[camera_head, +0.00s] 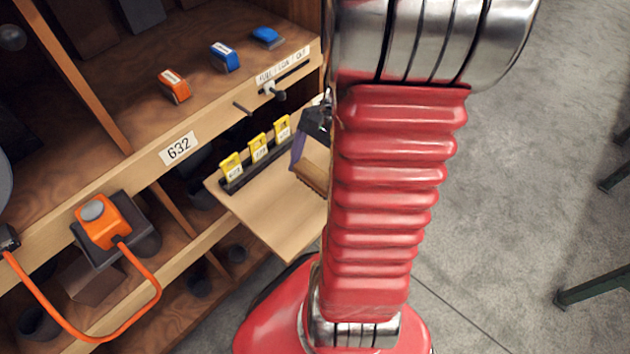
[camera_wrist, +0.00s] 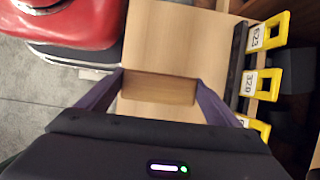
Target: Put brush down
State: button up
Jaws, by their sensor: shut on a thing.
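The brush shows as a wooden block (camera_wrist: 158,88) between the two dark purple fingers of my gripper (camera_wrist: 158,80) in the wrist view. My gripper is shut on it. In the head view the brush (camera_head: 314,178) has brown bristles along its lower edge and is partly hidden by my red arm. It is over the light wooden board (camera_head: 275,212), near its right side. The board also shows beyond the brush in the wrist view (camera_wrist: 185,40). I cannot tell whether the bristles touch the board.
A dark rack with yellow numbered tags (camera_head: 257,147) runs along the board's back edge. The wooden cabinet (camera_head: 150,150) holds orange (camera_head: 173,85) and blue blocks (camera_head: 225,57). An orange device (camera_head: 101,222) with a cable sits at left. The board's front left part is clear.

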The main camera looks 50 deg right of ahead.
aim_at(314, 184)
jog(key=shift+f, duration=1.85)
jog(key=o, duration=1.2)
jog(key=shift+f, duration=0.1)
jog(key=shift+c, duration=0.2)
jog(key=v, duration=1.2)
